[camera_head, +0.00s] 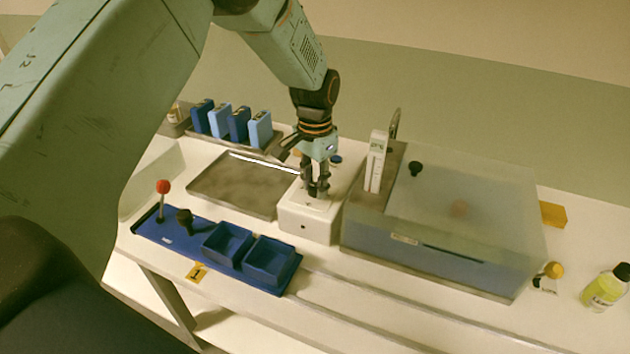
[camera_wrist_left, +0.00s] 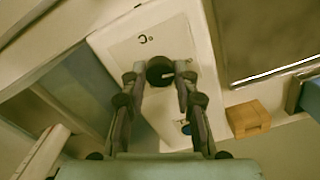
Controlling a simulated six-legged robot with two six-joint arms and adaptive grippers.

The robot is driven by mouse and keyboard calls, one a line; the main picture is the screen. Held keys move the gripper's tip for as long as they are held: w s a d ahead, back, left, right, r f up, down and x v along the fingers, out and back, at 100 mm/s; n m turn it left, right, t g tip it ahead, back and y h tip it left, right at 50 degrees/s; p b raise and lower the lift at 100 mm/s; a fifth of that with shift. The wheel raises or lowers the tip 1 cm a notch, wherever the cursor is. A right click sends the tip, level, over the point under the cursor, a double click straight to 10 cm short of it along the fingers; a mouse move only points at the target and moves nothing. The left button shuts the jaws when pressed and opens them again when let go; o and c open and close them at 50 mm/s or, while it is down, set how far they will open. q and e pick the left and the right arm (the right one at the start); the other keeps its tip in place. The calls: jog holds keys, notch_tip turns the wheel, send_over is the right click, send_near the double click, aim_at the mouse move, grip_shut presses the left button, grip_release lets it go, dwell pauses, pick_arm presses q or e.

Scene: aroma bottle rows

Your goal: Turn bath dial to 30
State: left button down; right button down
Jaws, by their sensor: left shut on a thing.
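The bath dial (camera_wrist_left: 160,72) is a round black knob with a white pointer line, on top of a white control box (camera_head: 305,222). My left gripper (camera_head: 318,192) reaches down onto this box in the head view and hides most of the dial there. In the left wrist view my left gripper (camera_wrist_left: 160,75) has its two fingertips on either side of the dial, shut on it. The pointer lies roughly sideways in that view. A small dark mark (camera_wrist_left: 146,38) is printed beside the dial; I cannot read a 30. My right gripper is not in view.
A lidded translucent bath (camera_head: 450,215) stands right of the box, with a white upright thermometer-like piece (camera_head: 376,160). A grey tray (camera_head: 230,185) lies left. A blue tray (camera_head: 215,262) with bins is in front. A yellow bottle (camera_head: 605,288) stands far right.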

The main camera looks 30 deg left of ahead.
pick_arm(q)
jog(key=shift+w+r, duration=0.1)
jog(key=shift+r+m+p, duration=0.15)
jog(key=shift+m+p, duration=1.1)
jog(key=shift+m, duration=0.25)
jog(key=m+p, duration=0.1)
jog(key=m, duration=0.2)
jog(key=shift+w, duration=0.1)
jog(key=shift+m+p, duration=0.5)
jog(key=shift+m, duration=0.3)
jog(key=shift+w, duration=0.1)
jog(key=c, duration=1.4)
grip_release()
jog(key=o, duration=0.3)
jog(key=shift+o, duration=0.4)
jog(key=shift+s, duration=0.2)
jog(key=shift+f, duration=0.2)
